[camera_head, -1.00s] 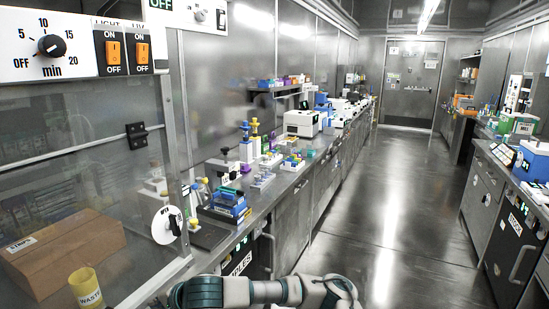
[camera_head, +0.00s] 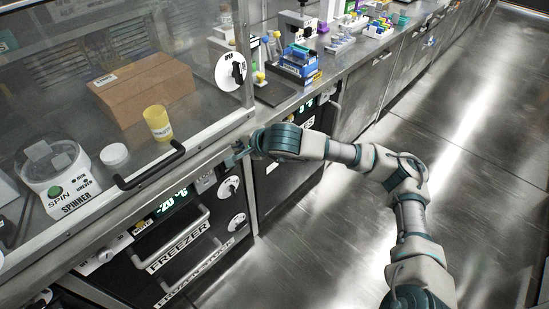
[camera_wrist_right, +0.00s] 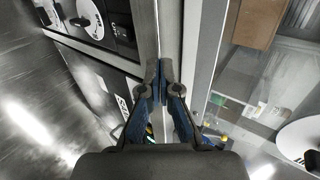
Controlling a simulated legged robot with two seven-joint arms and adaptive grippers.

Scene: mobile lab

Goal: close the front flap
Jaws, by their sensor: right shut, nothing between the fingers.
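The front flap (camera_head: 60,112) is a clear pane on the cabinet at the left of the head view. A black bar handle (camera_head: 150,167) sits near its lower edge. I cannot tell whether the flap is fully down. My right gripper (camera_head: 232,157) is at the cabinet's front edge, to the right of the handle and apart from it. In the right wrist view, the right gripper (camera_wrist_right: 163,88) is shut and empty, its tips over a metal edge strip (camera_wrist_right: 170,25). Whether they touch it is unclear. My left gripper is not in view.
Behind the pane are a cardboard box (camera_head: 143,88), a yellow waste cup (camera_head: 158,123), a white lid (camera_head: 114,155) and a spinner (camera_head: 58,175). A freezer (camera_head: 180,250) with handles and dials is below. The floor (camera_head: 320,240) at the right is clear.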

